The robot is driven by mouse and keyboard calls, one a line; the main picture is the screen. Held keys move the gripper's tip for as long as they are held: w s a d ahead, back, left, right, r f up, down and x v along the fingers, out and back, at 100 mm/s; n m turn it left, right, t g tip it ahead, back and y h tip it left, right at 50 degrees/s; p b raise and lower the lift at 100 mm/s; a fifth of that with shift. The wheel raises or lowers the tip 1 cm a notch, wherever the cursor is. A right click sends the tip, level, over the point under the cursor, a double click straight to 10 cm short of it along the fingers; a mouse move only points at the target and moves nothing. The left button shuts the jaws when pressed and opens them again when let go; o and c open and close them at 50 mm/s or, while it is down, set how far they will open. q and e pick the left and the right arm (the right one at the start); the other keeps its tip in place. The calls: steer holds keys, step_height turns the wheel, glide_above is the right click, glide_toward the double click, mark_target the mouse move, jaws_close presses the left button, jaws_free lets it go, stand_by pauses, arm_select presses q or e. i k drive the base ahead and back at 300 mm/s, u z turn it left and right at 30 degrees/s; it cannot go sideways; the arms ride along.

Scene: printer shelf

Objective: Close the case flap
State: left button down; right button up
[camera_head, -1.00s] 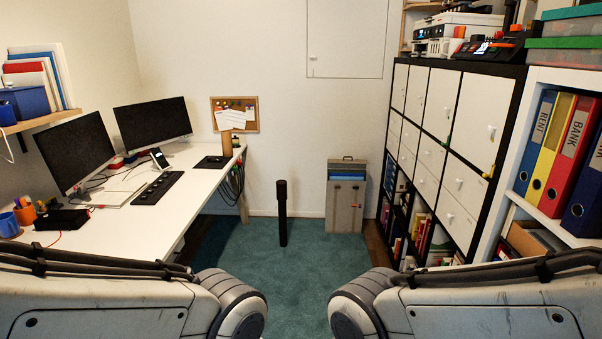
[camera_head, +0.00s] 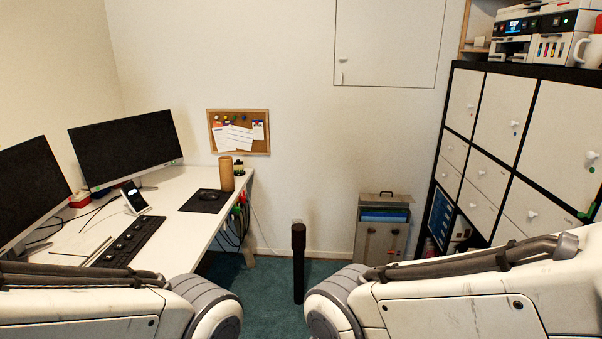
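A grey case (camera_head: 381,237) stands upright on the floor against the back wall, right of the middle. Its top is open, with blue contents (camera_head: 384,214) showing inside. The flap (camera_head: 383,198), with a dark handle, stands raised at the rear of the opening. My two arms come in at the lower left and lower right, well in front of the case. Neither gripper shows in the view, so what they hold is hidden.
A white desk (camera_head: 170,205) with monitors, a keyboard (camera_head: 123,241) and a phone fills the left. A black-framed cabinet (camera_head: 500,150) stands at right, near the case. A black post (camera_head: 298,262) stands on the green carpet (camera_head: 265,288) left of the case.

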mark_target(364, 198)
steer(key=z, duration=0.2)
steer(key=i, duration=1.95)
steer(key=z, duration=0.8)
steer(key=i, duration=1.85)
steer(key=z, duration=0.45)
